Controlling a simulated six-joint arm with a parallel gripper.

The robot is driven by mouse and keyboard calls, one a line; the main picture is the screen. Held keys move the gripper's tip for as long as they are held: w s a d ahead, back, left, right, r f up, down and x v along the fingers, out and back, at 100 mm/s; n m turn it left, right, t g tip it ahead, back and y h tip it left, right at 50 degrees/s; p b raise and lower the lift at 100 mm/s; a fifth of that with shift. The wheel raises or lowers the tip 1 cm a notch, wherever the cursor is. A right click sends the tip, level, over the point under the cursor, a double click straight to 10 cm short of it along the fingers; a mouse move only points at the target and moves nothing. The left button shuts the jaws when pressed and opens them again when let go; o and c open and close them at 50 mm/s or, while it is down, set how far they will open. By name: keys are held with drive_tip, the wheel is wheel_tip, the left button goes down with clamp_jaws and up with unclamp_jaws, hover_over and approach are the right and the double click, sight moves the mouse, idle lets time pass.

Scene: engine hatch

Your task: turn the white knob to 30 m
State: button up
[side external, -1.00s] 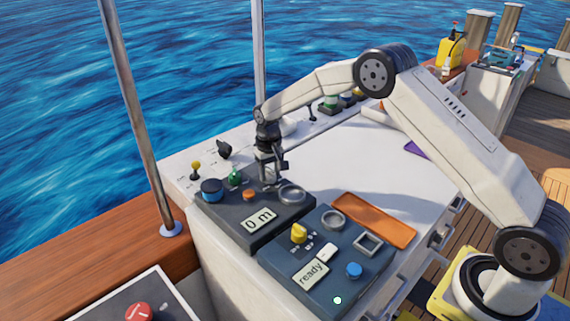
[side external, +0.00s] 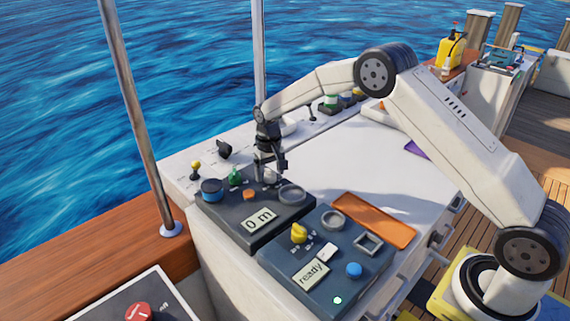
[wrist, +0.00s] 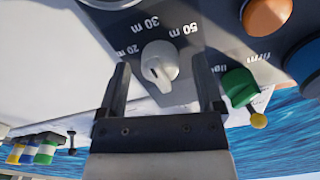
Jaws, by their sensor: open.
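The white knob (wrist: 160,62) is on the dark panel, with upside-down labels reading 20 m, 30 m and 50 m around it in the wrist view. Its raised grip runs toward the bottom of that view; which label it marks I cannot tell. My gripper (wrist: 162,76) is open, one finger on each side of the knob, with visible gaps. In the side view my gripper (side external: 270,168) is low over the panel, close to the knob (side external: 270,177), which is partly hidden. The panel's display (side external: 259,221) reads 0 m.
A grey ring (side external: 292,194), an orange button (side external: 250,195), a blue knob (side external: 211,188) and a green knob (side external: 236,177) stand close around. A second panel (side external: 286,268) with a yellow knob (side external: 299,233) and a "ready" display is in front. The white worktop (side external: 345,165) behind is mostly clear.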

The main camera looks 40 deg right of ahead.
sight(272, 172)
drive_tip(key=shift+r, duration=3.9)
drive_tip(key=shift+s, duration=0.1)
drive_tip(key=shift+s+r, duration=0.15)
drive_tip(key=shift+s, duration=0.3)
drive_tip(key=s+a+n+t, duration=0.1)
drive_tip(key=s+n+t, duration=0.1)
drive_tip(key=s, duration=2.5)
drive_tip(key=shift+s+a+f+n+t, duration=0.3)
drive_tip(key=shift+s+a+f+n, duration=0.1)
drive_tip(key=shift+n, duration=0.1)
